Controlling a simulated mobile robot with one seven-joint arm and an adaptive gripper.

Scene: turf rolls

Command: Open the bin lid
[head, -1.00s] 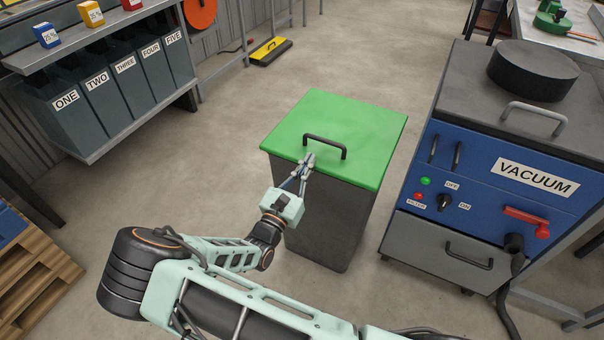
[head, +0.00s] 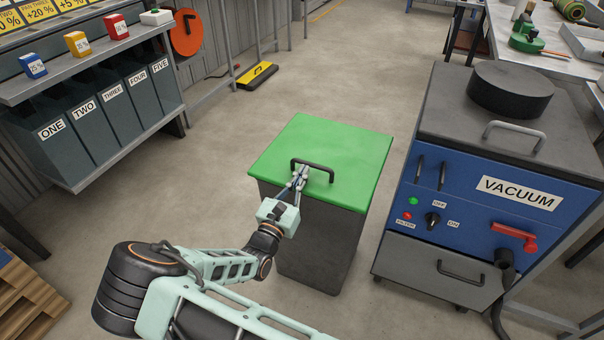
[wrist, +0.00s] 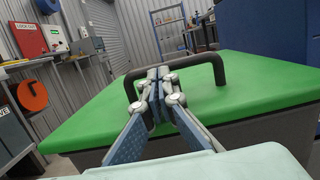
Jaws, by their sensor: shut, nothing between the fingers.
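The bin (head: 318,245) is a dark box with a flat green lid (head: 345,150), which lies closed on it. A black bar handle (head: 318,163) stands near the lid's front edge. My gripper (head: 303,170) is shut and empty, with its fingertips at the left part of the handle in the head view. In the wrist view the shut fingertips (wrist: 157,74) overlap the handle (wrist: 218,68) near its left part, above the green lid (wrist: 260,85). I cannot tell whether the fingers touch the bar.
A blue and grey vacuum machine (head: 490,205) stands right of the bin, with a gap between. Labelled grey bins (head: 70,130) sit under a shelf at left. A yellow and black floor item (head: 258,75) lies behind. The floor between is clear.

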